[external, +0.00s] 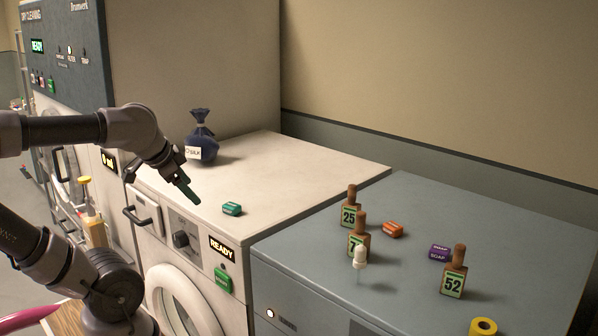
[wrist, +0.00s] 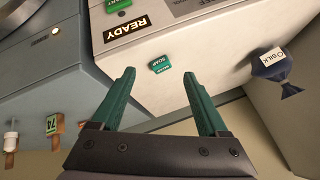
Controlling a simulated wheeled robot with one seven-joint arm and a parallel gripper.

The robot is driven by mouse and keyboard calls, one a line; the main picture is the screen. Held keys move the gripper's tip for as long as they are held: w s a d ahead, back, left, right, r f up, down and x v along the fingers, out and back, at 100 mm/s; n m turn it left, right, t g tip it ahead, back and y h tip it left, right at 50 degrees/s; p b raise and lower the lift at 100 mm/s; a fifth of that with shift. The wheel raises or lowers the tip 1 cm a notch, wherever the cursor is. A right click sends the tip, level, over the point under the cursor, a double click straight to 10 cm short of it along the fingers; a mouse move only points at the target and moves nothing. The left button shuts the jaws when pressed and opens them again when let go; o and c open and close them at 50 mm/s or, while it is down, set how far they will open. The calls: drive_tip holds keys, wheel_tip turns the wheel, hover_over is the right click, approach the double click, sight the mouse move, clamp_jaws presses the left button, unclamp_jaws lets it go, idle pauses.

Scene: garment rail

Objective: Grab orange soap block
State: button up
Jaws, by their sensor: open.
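The orange soap block (external: 392,230) lies on the grey machine top in the external view, just right of the brown bottles tagged 25 (external: 349,214) and 7-something (external: 357,243). I cannot make it out in the wrist view. My gripper (external: 187,191) is over the white washer's front edge, well to the left of the orange block. In the wrist view my gripper (wrist: 158,75) has its two green fingers wide apart with nothing held. A green soap block (wrist: 159,64) shows between the fingertips, beyond them on the white washer; it also shows in the external view (external: 232,209).
A purple soap block (external: 440,252), a bottle tagged 52 (external: 453,275), a small white-topped item (external: 359,259) and a yellow roll (external: 483,327) stand on the grey top (external: 530,235). A dark blue bag (external: 203,146) sits at the back of the white top (external: 310,170). The grey top's back is clear.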

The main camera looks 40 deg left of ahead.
wheel_tip(320, 180, up, 6)
drive_tip(key=w+d+f+h, duration=0.2)
drive_tip(key=w+d+h, duration=0.2)
drive_tip(key=w+d, duration=0.6)
drive_tip(key=w+d+f+h, duration=0.1)
drive_tip(key=w+d+h, duration=0.3)
drive_tip(key=w+d, duration=0.7)
drive_tip(key=w+d+t+y, duration=0.1)
drive_tip(key=w+d+t, duration=0.3)
drive_tip(key=w+d, duration=0.6)
drive_tip(key=shift+w+d+f, duration=0.15)
drive_tip(key=shift+w+d, duration=0.1)
drive_tip(key=shift+d, duration=1.15)
